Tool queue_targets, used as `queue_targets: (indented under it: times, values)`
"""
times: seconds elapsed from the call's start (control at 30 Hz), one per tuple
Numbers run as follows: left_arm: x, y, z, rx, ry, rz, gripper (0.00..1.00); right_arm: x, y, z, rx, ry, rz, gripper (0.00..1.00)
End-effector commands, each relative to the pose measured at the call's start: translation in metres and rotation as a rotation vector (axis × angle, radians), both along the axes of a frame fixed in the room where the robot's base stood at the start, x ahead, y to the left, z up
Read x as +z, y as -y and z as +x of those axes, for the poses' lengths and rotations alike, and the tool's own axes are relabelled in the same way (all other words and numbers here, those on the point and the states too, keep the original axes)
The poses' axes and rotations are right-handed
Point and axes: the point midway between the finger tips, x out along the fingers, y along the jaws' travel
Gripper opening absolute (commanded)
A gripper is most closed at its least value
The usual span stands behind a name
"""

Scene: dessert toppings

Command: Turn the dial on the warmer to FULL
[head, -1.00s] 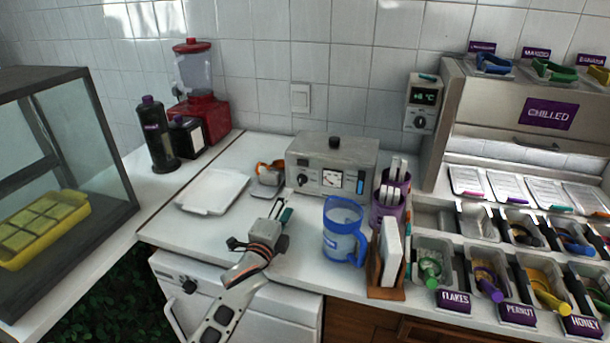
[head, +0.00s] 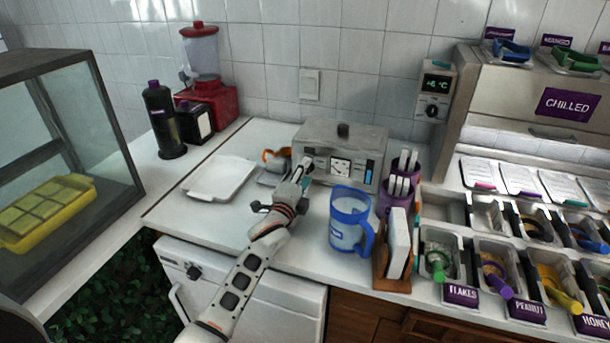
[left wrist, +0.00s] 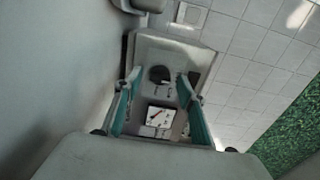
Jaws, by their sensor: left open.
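The warmer (head: 368,141) is a grey metal box on the counter, with a white gauge (head: 340,167) on its front and a black knob on top (head: 343,130). In the head view my left gripper (head: 302,170) is in front of the left part of the warmer's front and hides the dial there. In the left wrist view the open teal-lined fingers (left wrist: 160,112) stand either side of the gauge (left wrist: 158,117), with a dark round knob (left wrist: 159,74) beyond it. I cannot make out the dial's setting or any contact. My right gripper is not in view.
A blue jug (head: 350,222) stands close to the right of my left arm, with a purple cup holder (head: 391,195) behind it. An orange-handled item (head: 272,158) sits left of the warmer. A white tray (head: 220,180) lies further left.

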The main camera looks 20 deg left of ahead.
Motion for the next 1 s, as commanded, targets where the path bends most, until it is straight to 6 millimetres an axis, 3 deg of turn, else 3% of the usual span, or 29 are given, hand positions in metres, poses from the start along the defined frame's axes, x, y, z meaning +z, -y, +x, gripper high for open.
queue_targets:
  times: [0.13, 0.27, 0.3, 0.67, 1.0]
  values:
    - [-0.0001, -0.0001, -0.0002, 0.000, 0.000, 0.000, 0.40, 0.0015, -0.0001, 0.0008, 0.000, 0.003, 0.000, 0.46]
    - [-0.0002, -0.0001, -0.0003, 0.000, 0.000, 0.000, 0.07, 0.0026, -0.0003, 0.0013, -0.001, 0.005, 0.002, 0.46]
    - [-0.0002, -0.0001, -0.0004, 0.000, -0.001, 0.000, 0.02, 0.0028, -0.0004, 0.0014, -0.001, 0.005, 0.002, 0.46]
    - [-0.0004, -0.0003, -0.0004, 0.000, 0.000, 0.036, 0.02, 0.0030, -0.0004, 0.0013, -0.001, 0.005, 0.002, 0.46]
    - [0.0001, -0.0011, -0.0003, 0.001, 0.008, 0.256, 0.02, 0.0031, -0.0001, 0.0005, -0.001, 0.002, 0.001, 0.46]
